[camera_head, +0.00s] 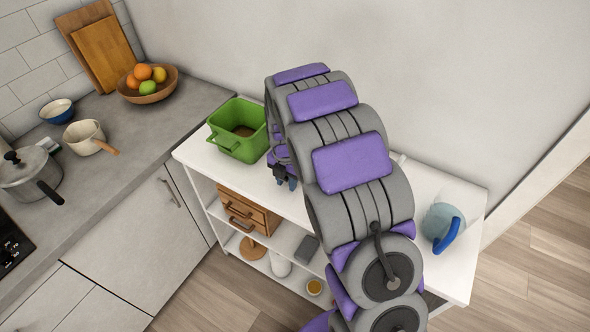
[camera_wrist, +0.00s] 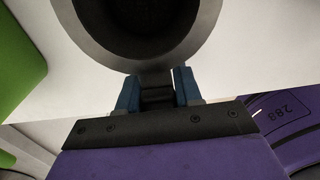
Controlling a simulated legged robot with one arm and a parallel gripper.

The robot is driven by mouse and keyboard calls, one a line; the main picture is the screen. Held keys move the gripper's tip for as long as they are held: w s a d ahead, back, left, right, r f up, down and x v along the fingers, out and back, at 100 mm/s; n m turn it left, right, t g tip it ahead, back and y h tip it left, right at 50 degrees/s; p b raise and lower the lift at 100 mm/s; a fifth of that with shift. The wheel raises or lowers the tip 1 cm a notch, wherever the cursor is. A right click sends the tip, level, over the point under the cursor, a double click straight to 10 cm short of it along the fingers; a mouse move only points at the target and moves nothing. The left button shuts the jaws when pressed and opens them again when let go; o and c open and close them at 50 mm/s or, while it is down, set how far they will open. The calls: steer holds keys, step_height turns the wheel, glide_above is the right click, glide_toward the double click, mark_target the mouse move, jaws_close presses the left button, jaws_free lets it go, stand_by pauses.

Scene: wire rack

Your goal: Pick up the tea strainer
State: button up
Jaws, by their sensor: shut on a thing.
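The tea strainer shows in the wrist view as a round grey rim (camera_wrist: 140,57) with a dark inside, cut off by the top edge. Its short dark handle (camera_wrist: 157,92) lies between the two blue fingers of my gripper (camera_wrist: 157,84), which is shut on it. In the head view my gripper (camera_head: 286,181) is low over the white rack's top, just right of the green pot. My arm hides most of the area there, and I cannot make out the strainer clearly in that view.
The green pot (camera_head: 238,130) stands close left of my gripper on the white rack (camera_head: 195,156). A glass jug with a blue handle (camera_head: 448,236) stands at the rack's right end. Wooden drawers (camera_head: 247,212) sit on the shelf below. A kitchen counter (camera_head: 140,135) lies left.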

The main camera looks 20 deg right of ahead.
steer(key=shift+c, duration=1)
step_height(320, 180, up, 9)
steer(key=shift+f+p, duration=0.1)
steer(key=shift+p, duration=1)
steer(key=shift+r, duration=0.65)
